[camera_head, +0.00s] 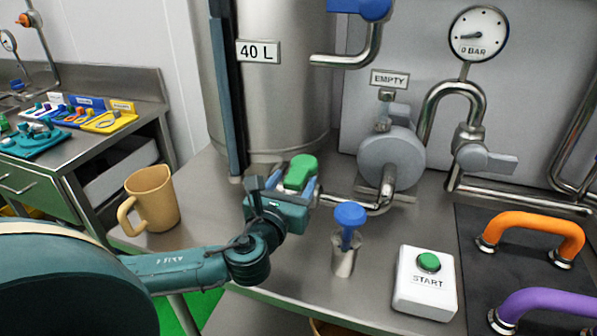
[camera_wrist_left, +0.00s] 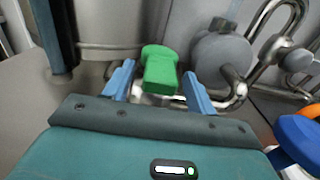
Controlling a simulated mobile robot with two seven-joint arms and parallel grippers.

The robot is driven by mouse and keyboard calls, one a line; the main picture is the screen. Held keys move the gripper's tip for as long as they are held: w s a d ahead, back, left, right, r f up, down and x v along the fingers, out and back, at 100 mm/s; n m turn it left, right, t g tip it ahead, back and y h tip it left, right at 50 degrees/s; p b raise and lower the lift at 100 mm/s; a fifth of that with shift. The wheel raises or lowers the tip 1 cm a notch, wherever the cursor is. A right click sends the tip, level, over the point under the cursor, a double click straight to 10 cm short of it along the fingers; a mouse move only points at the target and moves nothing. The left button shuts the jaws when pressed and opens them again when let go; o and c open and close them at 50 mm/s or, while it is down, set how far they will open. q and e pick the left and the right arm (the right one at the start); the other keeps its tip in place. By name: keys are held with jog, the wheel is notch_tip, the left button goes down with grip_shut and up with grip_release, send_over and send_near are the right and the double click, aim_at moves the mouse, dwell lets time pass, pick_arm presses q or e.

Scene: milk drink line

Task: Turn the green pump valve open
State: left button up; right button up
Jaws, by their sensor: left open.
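The green pump valve handle (camera_head: 300,172) sits low at the foot of the steel tank, on the pipe that runs toward the grey pump. My left gripper (camera_head: 287,191) is open at the handle. In the left wrist view the green handle (camera_wrist_left: 160,70) stands between and slightly beyond the two blue fingertips (camera_wrist_left: 158,82), with a gap on each side. I cannot tell whether the fingers touch it. The gripper hides the valve's lower part in the head view. My right gripper is in neither view.
A blue-handled valve (camera_head: 349,215) stands right of the gripper, near a white START box (camera_head: 426,282). A tan mug (camera_head: 151,198) stands left, beside my arm. The grey pump (camera_head: 390,160), pipes and tank (camera_head: 270,100) bound the back. Orange (camera_head: 530,228) and purple handles are at the right.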

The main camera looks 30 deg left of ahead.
aim_at(298, 171)
pick_arm(q)
jog(key=shift+x, duration=1.9)
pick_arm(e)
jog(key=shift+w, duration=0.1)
pick_arm(q)
jog(key=shift+c, duration=0.5)
jog(key=c, duration=1)
jog(key=shift+w+d+r+n+y+p, duration=0.1)
jog(key=shift+d+r+n+y+p, duration=0.2)
jog(key=shift+n+y+p, duration=0.55)
jog(key=shift+d+n+g+y+p, duration=0.15)
jog(key=shift+n+g+y+p, duration=0.1)
jog(key=shift+g+y+p, duration=0.35)
jog(key=shift+w+d+f+n+g+y+p, duration=0.15)
jog(key=shift+n+g+y+p, duration=0.25)
jog(key=shift+n+y+p, duration=0.5)
jog(key=shift+w+d+f+n+g+y, duration=0.15)
jog(key=shift+n+g+y, duration=0.2)
jog(key=shift+y, duration=0.4)
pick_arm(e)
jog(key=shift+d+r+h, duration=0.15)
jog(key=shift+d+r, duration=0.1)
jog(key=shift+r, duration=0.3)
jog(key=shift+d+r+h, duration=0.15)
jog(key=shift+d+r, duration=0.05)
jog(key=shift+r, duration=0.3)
